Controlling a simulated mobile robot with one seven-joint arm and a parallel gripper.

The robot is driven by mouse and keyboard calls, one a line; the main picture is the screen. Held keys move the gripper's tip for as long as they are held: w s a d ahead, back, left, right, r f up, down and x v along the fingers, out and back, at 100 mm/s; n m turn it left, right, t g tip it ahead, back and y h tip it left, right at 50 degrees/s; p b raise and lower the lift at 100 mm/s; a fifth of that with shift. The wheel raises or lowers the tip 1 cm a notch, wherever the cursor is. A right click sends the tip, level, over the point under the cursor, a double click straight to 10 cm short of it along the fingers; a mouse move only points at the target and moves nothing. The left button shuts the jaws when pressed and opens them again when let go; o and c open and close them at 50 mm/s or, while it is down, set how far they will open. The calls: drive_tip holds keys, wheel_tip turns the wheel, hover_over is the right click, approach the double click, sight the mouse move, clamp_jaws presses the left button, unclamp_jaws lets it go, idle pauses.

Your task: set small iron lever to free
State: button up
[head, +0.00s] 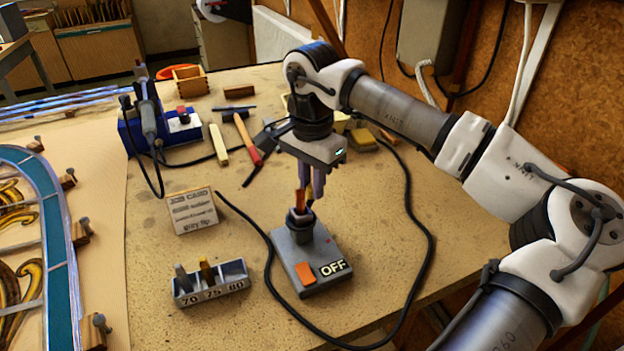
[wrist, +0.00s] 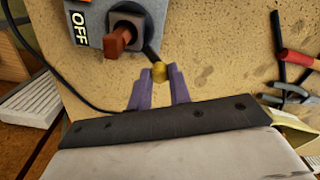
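A dark round collar (head: 300,225) on the box holds an upright red-brown handle (head: 300,204). My gripper (head: 311,188) is above the box.
A black cable (head: 428,225) loops around the box. A JOB CARD (head: 187,211) and a block marked 70, 75, 80 (head: 211,287) stand to the left. A blue station (head: 160,132) and hand tools are behind. The leaded panel (head: 62,255) lies far left.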

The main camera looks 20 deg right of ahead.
clamp_jaws()
drive_tip(key=shift+w+a+n+b, duration=0.2)
drive_tip(key=shift+a+n, duration=0.25)
drive_tip(key=shift+n, duration=0.5)
drive_tip(key=shift+w+a+n+b, duration=0.25)
drive_tip(key=shift+a+n, duration=0.15)
drive_tip(key=shift+n, duration=0.6)
drive_tip(key=shift+w+a+n+b, duration=0.2)
drive_tip(key=shift+a+n, duration=0.25)
drive_tip(key=shift+n, duration=0.5)
drive_tip(key=o, duration=0.7)
unclamp_jaws()
drive_tip(key=shift+o, duration=0.2)
